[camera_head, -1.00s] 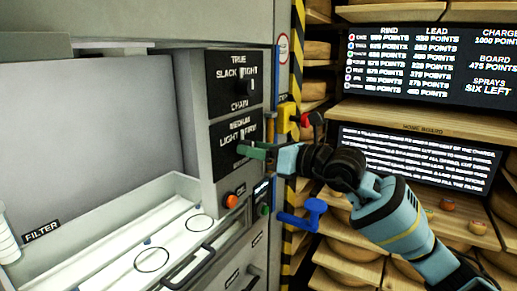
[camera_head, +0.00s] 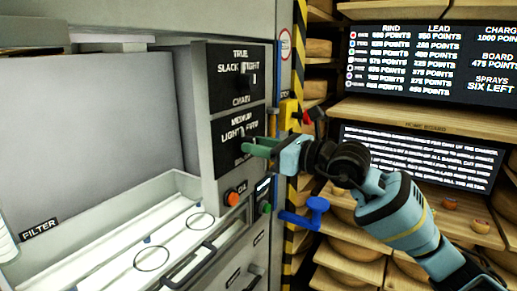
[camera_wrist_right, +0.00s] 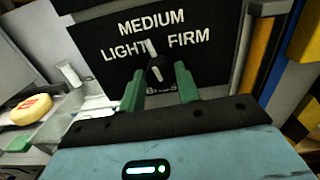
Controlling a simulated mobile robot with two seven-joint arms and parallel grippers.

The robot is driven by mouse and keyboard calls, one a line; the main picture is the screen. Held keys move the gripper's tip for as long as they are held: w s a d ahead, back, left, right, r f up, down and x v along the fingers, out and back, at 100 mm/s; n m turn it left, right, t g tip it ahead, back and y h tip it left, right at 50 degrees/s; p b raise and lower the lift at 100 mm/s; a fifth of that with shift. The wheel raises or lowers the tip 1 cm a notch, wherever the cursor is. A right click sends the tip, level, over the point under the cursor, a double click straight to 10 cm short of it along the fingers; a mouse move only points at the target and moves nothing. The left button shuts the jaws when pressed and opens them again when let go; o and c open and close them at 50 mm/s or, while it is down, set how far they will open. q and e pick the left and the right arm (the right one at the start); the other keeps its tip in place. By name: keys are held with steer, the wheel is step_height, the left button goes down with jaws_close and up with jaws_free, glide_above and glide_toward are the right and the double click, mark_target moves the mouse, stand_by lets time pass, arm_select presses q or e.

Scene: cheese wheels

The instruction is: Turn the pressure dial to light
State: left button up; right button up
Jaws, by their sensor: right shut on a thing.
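The pressure panel (camera_head: 226,151), a black plate lettered MEDIUM, LIGHT and FIRM, is on the front of the grey machine. In the right wrist view, its dark dial (camera_wrist_right: 156,70) has a white pointer mark directed up and slightly left, near MEDIUM and between LIGHT and MEDIUM. My right gripper (camera_head: 260,148) reaches in from the right at the panel. In the right wrist view its green fingers (camera_wrist_right: 159,84) stand on either side of the dial, shut on it. In the head view the fingers cover the panel's lower part. My left gripper is not in view.
Above is another dial panel (camera_head: 223,82) lettered SLACK and TIGHT. Below are an orange button (camera_head: 232,198) and a green one (camera_head: 265,207). A blue lever (camera_head: 309,212) and a yellow bracket (camera_head: 289,115) stick out nearby. Shelves of cheese wheels (camera_head: 353,261) stand to the right.

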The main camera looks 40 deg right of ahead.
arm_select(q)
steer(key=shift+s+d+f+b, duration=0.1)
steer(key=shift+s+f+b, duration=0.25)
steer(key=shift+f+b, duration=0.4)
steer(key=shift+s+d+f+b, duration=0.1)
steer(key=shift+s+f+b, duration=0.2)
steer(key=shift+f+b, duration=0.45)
arm_select(e)
steer(key=shift+n, duration=3.2)
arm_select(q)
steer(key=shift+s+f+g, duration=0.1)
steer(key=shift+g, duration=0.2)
arm_select(e)
steer(key=o, duration=1)
steer(key=shift+c, duration=0.2)
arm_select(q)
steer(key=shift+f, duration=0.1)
arm_select(e)
steer(key=shift+s, duration=0.15)
